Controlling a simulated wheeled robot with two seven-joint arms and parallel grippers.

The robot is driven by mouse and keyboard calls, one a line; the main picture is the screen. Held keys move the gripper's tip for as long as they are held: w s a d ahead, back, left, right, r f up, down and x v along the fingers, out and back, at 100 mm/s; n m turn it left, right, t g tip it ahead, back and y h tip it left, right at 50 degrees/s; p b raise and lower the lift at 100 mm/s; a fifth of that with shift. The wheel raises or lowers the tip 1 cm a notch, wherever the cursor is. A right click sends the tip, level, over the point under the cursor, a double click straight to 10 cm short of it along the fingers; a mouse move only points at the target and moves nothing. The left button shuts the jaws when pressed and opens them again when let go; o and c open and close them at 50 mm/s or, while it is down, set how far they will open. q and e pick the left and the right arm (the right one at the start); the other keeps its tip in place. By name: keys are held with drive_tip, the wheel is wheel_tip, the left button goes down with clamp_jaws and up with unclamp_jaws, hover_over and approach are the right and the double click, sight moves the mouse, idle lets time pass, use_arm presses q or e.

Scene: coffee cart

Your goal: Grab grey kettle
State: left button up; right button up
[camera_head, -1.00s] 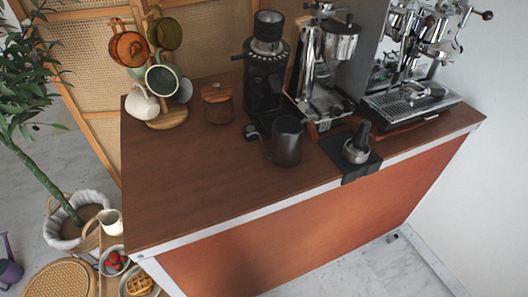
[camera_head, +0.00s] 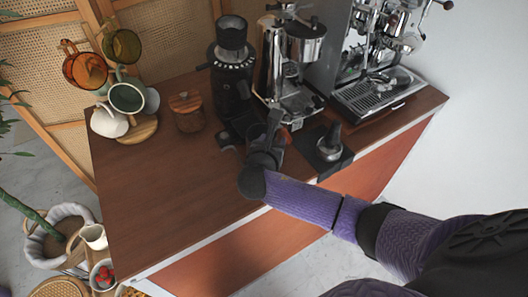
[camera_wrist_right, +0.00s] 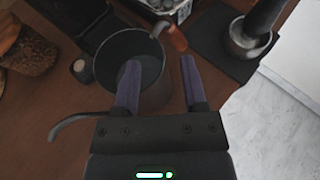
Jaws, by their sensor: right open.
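The grey kettle is a dark metal jug with an open top. My left gripper is not in view.
A black grinder (camera_head: 232,70) and a lever coffee machine (camera_head: 290,60) stand behind the kettle. A tamper (camera_head: 329,143) on a black mat is to its right. A wooden-lidded jar (camera_head: 187,112) and a mug tree (camera_head: 137,130) are left. The front-left counter (camera_head: 170,190) is clear.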

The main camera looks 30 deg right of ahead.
sight(275, 135)
drive_tip(key=x, duration=0.3)
drive_tip(key=shift+f+b, duration=0.15)
drive_tip(key=shift+b, duration=0.15)
drive_tip(key=shift+s+a, duration=0.1)
clamp_jaws()
idle(0.9)
